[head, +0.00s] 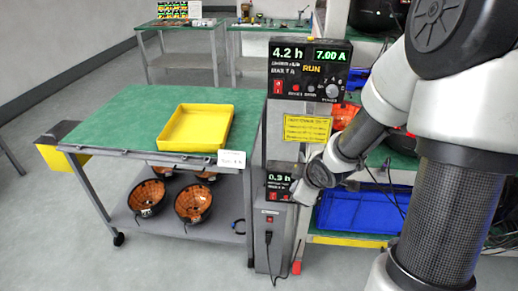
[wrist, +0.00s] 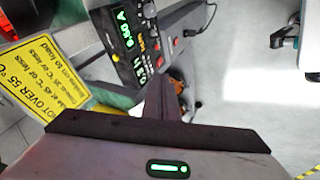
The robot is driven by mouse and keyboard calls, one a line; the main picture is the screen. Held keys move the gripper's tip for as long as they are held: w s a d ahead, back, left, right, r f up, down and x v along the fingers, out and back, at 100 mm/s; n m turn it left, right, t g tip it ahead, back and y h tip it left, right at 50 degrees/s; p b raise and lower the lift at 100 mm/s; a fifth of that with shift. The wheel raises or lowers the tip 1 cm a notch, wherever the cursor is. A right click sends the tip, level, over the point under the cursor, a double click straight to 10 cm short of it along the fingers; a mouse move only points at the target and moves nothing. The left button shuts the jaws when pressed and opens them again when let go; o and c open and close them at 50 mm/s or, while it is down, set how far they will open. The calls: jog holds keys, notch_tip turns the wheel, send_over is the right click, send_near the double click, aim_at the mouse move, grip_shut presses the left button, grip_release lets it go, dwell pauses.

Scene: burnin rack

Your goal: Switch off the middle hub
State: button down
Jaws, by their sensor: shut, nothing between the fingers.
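In the head view, an upper control panel (head: 309,71) shows 4.2 h, 7.00 A and RUN in lit digits, with a red switch (head: 278,87) at its left and a knob. A lower control panel (head: 279,181) on the same post reads 0.3 h; my arm hides its right part. I cannot tell which panel belongs to the middle hub. In the wrist view, a lit panel (wrist: 143,45) appears turned sideways, just beyond my gripper (wrist: 164,80). My gripper's dark fingers are shut and empty; contact with the panel cannot be judged. My arm hides the fingertips in the head view.
A yellow warning sign (head: 307,129) hangs between the panels. A grey box (head: 269,238) with a cable stands below. To the left is a green-topped bench (head: 120,112) with a yellow tray (head: 228,112); several copper-ringed hubs (head: 193,203) sit underneath. A blue bin (head: 352,211) is behind my arm.

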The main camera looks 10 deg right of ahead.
notch_tip(320, 180, down, 8)
jog(key=a+n+y+b, duration=0.1)
jog(key=a+y+b, duration=0.1)
jog(key=shift+w+n, duration=0.4)
jog(key=shift+d, duration=0.1)
jog(key=b, duration=0.4)
send_near(276, 198)
jog(key=shift+w+a+f, duration=0.5)
jog(key=shift+a+f, duration=0.3)
jog(key=shift+f, duration=0.05)
jog(key=shift+w+a+f, duration=0.5)
jog(key=shift+a+f, duration=0.25)
jog(key=shift+f, duration=0.1)
